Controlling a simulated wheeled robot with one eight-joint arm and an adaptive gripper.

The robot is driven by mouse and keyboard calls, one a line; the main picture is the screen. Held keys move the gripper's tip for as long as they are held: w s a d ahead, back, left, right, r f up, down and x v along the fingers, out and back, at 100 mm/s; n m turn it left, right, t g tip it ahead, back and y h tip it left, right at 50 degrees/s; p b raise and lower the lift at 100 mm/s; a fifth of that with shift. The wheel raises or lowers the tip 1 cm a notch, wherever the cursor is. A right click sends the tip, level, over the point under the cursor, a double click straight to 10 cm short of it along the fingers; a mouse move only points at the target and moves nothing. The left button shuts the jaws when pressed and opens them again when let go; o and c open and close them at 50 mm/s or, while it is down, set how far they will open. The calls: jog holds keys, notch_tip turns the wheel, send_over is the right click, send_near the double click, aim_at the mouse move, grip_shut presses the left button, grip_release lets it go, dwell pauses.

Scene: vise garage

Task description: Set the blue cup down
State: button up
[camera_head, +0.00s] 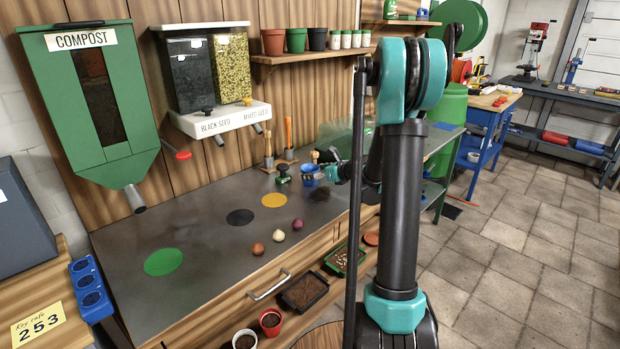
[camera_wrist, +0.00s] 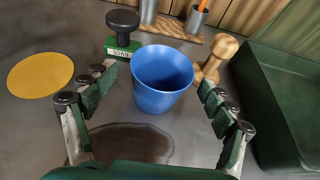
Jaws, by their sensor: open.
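The blue cup (camera_head: 309,177) is upright at the back right of the grey workbench (camera_head: 205,290). In the wrist view, the blue cup (camera_wrist: 160,95) stands between the tips of my gripper (camera_wrist: 157,78), with its open mouth toward the camera. The fingers are spread, with a visible gap on both sides of the cup. The cup's base appears to rest on the bench top. In the head view, my gripper (camera_head: 329,173) is at the cup's right, partly hidden by my arm.
A green stamp with a black knob (camera_wrist: 122,32) is left of the cup, and a wooden peg-like tool (camera_wrist: 216,58) is close right. A dark green tray (camera_wrist: 280,100) is farther right. A yellow disc (camera_wrist: 40,74) and dark patch (camera_wrist: 130,143) mark the bench.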

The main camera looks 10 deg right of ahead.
jog(key=shift+x, duration=1.15)
jog(key=shift+c, duration=0.4)
jog(key=c, duration=1.1)
jog(key=shift+r, duration=0.15)
notch_tip(320, 180, up, 20)
jog(key=shift+f, duration=0.1)
